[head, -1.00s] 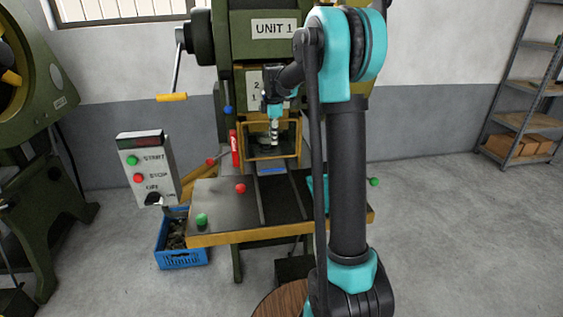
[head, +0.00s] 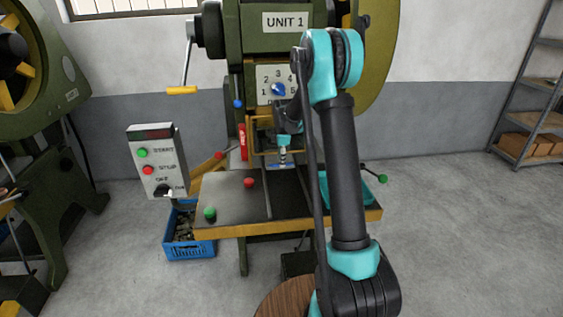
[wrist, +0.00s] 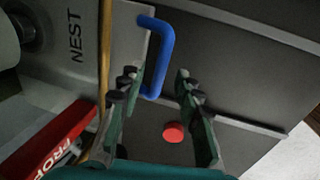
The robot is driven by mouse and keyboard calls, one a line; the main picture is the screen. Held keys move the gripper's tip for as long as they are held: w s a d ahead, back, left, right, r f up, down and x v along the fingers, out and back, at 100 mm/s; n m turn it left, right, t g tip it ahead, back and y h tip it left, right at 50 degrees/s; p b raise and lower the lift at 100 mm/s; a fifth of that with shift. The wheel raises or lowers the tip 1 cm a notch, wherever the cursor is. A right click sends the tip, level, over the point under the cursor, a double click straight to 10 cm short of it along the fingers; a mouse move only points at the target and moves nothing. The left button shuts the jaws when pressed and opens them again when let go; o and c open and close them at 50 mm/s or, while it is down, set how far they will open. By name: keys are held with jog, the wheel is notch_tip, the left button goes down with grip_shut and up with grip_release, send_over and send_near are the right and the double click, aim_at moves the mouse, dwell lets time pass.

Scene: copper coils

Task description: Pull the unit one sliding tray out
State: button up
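The unit one press (head: 284,22) carries a sliding tray, whose grey plate marked NEST (wrist: 122,42) shows in the wrist view. A blue U-shaped handle (wrist: 167,50) is fixed at the tray's front edge. My gripper (wrist: 158,80) is open, with one finger on each side of the handle's lower end. Whether either finger touches the handle I cannot tell. In the head view my gripper (head: 284,155) is low in front of the yellow-framed press opening, just above the handle (head: 281,166). My arm hides part of the opening.
A dark table (head: 222,192) with rails extends in front of the opening. It bears a red knob (head: 249,182) and a green knob (head: 210,213). A red block (head: 243,141) stands left of the opening. A control box (head: 156,160) and blue crate (head: 190,249) are further left.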

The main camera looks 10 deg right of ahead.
jog(key=shift+w+f, duration=0.15)
jog(key=shift+f, duration=0.65)
jog(key=shift+c, duration=0.2)
grip_shut()
